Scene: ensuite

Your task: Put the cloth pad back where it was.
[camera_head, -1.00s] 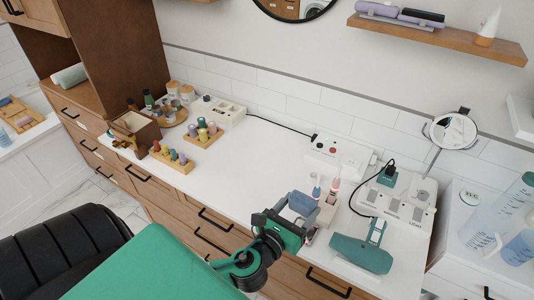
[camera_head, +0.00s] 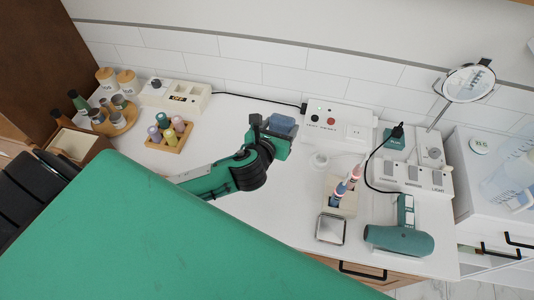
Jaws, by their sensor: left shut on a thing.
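The cloth pad (camera_head: 284,124) is a small blue-grey piece in the camera_head view, near the middle of the counter's back half. My left gripper (camera_head: 274,135), green and black, is shut on it. The jaws hide part of the pad. The pad and gripper appear over the white counter, in front of the tiled wall; I cannot tell whether the pad touches the counter. My right gripper is not in view.
A white switch box (camera_head: 342,118) stands right of the pad. A toothbrush holder (camera_head: 342,207), square metal-rimmed dish (camera_head: 331,229), hair dryer (camera_head: 398,240) and round mirror (camera_head: 468,84) are further right. A wooden tray of spools (camera_head: 168,135) is left. The counter (camera_head: 270,215) is clear in front.

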